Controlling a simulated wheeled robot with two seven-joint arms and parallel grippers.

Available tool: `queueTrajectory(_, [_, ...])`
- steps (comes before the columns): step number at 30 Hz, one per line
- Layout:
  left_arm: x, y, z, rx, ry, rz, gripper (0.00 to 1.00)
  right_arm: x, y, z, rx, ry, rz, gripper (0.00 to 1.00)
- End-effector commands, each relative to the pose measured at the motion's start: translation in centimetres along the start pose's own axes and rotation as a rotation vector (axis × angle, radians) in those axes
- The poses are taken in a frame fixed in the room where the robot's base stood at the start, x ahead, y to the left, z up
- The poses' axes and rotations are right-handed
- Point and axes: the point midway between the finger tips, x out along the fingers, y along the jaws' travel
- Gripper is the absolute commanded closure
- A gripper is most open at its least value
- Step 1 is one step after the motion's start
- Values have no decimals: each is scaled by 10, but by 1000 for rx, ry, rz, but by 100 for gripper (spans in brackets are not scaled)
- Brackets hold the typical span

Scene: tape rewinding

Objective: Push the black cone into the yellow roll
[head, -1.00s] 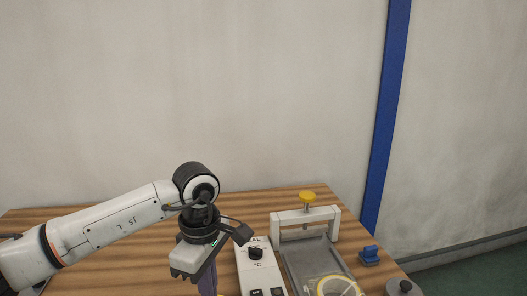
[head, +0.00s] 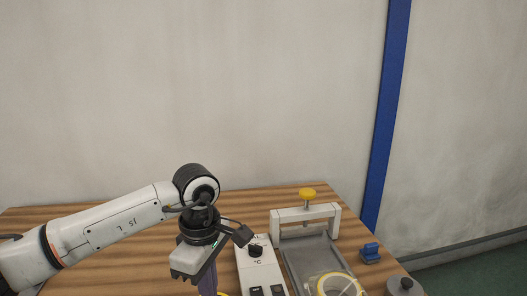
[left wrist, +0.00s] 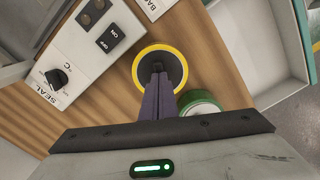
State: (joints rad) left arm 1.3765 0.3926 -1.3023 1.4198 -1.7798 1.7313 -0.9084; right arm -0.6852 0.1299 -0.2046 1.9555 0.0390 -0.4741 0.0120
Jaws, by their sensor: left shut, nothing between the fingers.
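In the left wrist view a yellow roll (left wrist: 182,54) lies on the wooden table. A dark round part, likely the black cone (left wrist: 145,68), shows inside its ring. How deep it sits cannot be told. My left gripper (left wrist: 158,72) is shut and empty, its purple fingers pointing down with the tips over the middle of this dark part. Whether they touch it is unclear. In the head view my left gripper (head: 207,284) hangs left of the white control box, with a sliver of yellow at the bottom edge beside it. My right gripper is not in view.
A white control box (head: 257,268) stands close beside the left gripper. A grey tray (head: 308,250) with a white frame holds another yellow-rimmed roll (head: 323,284). A green roll (left wrist: 202,97) and a white bin (left wrist: 246,55) lie near the fingers. A blue block (head: 371,253) sits farther right.

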Motion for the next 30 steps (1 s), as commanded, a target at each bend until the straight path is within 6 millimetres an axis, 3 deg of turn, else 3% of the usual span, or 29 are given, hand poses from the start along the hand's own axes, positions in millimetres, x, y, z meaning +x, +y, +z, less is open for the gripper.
queueTrajectory(8, [-8,0,0,0,0,0,100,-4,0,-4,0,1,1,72])
queueTrajectory(30, [-68,0,0,0,0,0,100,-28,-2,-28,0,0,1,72])
